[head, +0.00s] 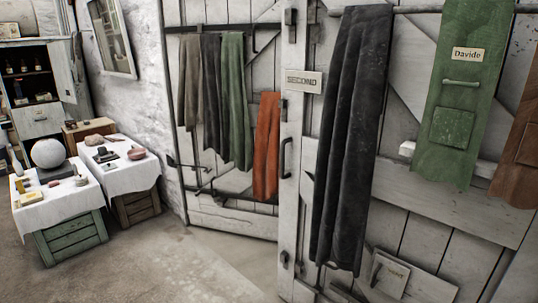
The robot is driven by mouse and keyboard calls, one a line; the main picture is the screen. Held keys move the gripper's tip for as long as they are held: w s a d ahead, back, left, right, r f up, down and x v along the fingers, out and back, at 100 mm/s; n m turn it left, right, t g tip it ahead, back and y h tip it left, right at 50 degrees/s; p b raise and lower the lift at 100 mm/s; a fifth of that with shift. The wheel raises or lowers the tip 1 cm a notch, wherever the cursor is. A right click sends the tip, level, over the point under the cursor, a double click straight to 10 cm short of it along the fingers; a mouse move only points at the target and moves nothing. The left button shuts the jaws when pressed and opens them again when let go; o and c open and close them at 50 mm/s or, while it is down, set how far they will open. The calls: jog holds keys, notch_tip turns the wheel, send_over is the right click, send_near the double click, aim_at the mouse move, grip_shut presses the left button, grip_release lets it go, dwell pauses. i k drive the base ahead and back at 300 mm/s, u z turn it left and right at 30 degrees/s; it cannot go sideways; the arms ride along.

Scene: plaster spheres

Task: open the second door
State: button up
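A white plank door (425,205) fills the right side of the head view, with a small "SECOND" sign (304,82) near its upper left edge. A dark D-shaped handle (284,158) shows at that edge, below the sign. The edge stands in front of another white plank door (228,214) further left. I cannot tell from this view whether the signed door is shut or ajar. A long black cloth (350,130) hangs over part of it and hides the planks behind. My gripper is not in view.
A green apron (459,90) labelled "Davide" hangs at the right. Several cloths, one orange (266,145), hang on the left door. Two cloth-covered crates (72,239) (137,207) stand at left, one holding a white sphere (48,153). The floor (165,265) in front is clear.

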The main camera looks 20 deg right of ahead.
aim_at(355, 76)
jog(key=u, duration=0.3)
jog(key=i, duration=0.65)
jog(key=u, duration=0.8)
jog(key=i, duration=0.4)
jog(key=u, duration=0.2)
